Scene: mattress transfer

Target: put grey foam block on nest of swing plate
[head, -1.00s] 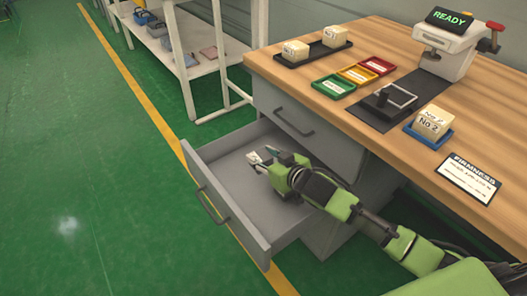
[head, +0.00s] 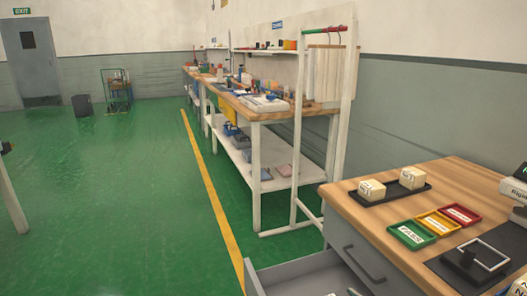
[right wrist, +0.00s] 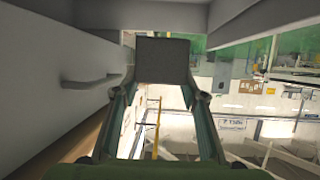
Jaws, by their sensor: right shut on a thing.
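In the right wrist view my right gripper (right wrist: 163,88) is shut on a dark grey foam block (right wrist: 164,62), which sits between its two fingertips. In the head view the block is not visible, and the gripper lies at or beyond the bottom edge. The swing plate (head: 484,254) is on the wooden bench at the lower right, with a pale square frame as its nest and a dark knob beside it. The nest looks empty, though the knob hides part of it. My left gripper is not in view.
The open grey drawer (head: 300,272) juts out below the bench (head: 460,172). Green (head: 411,235), yellow (head: 437,223) and red (head: 461,213) trays lie near the swing plate. A black tray (head: 392,192) carries two pale blocks. A tester (head: 514,190) is cut off at right.

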